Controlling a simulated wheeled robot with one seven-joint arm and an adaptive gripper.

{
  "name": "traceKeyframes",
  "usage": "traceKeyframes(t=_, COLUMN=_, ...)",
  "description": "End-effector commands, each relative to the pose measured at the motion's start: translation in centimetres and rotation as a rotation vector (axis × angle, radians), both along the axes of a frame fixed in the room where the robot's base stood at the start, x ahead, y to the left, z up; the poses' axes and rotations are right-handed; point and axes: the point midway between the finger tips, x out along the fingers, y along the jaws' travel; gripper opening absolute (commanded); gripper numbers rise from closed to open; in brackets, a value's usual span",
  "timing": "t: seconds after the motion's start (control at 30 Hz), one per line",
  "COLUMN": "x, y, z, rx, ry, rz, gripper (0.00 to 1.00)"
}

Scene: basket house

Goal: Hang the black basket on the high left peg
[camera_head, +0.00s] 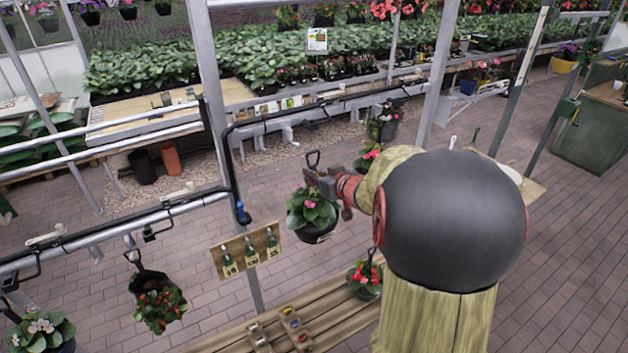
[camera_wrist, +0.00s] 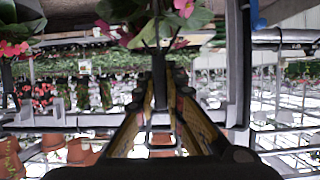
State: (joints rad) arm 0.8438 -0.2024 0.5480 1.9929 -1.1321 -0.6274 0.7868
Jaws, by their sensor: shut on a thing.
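The black basket (camera_head: 318,236), a dark pot with green leaves and pink flowers, hangs upright from my gripper (camera_head: 326,180) in the middle of the head view. My gripper is shut on its dark hanger, whose hook (camera_head: 313,157) sticks up above the fingers. In the wrist view the fingers (camera_wrist: 160,85) close around the dark hanger stem, with leaves and pink flowers (camera_wrist: 183,8) at the top edge. The basket is to the right of a grey post and below the upper rail (camera_head: 300,117), apart from both. I cannot tell which peg is the high left one.
A lower rail (camera_head: 120,222) at left carries a red-flowered basket (camera_head: 158,302) and a white-flowered one (camera_head: 42,332). Another basket (camera_head: 383,122) hangs near the upper rail's right part. A wooden bench (camera_head: 335,318) below bears a potted plant (camera_head: 366,280). A small sign board (camera_head: 245,252) hangs on the post.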

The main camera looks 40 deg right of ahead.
Motion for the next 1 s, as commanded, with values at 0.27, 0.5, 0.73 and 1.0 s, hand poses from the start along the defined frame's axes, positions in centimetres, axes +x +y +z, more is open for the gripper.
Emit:
traceKeyframes(t=0.27, x=2.3, y=-0.5, z=0.3, rx=-0.005, ry=-0.007, rz=0.002, gripper=0.00)
traceKeyframes(t=0.5, x=4.0, y=-0.9, z=0.1, rx=-0.004, ry=-0.006, rz=0.002, gripper=0.00)
traceKeyframes(t=0.73, x=5.5, y=-1.3, z=0.1, rx=-0.004, ry=-0.005, rz=0.001, gripper=0.00)
traceKeyframes(t=1.0, x=6.5, y=-1.6, z=0.1, rx=-0.003, ry=-0.006, rz=0.001, gripper=0.00)
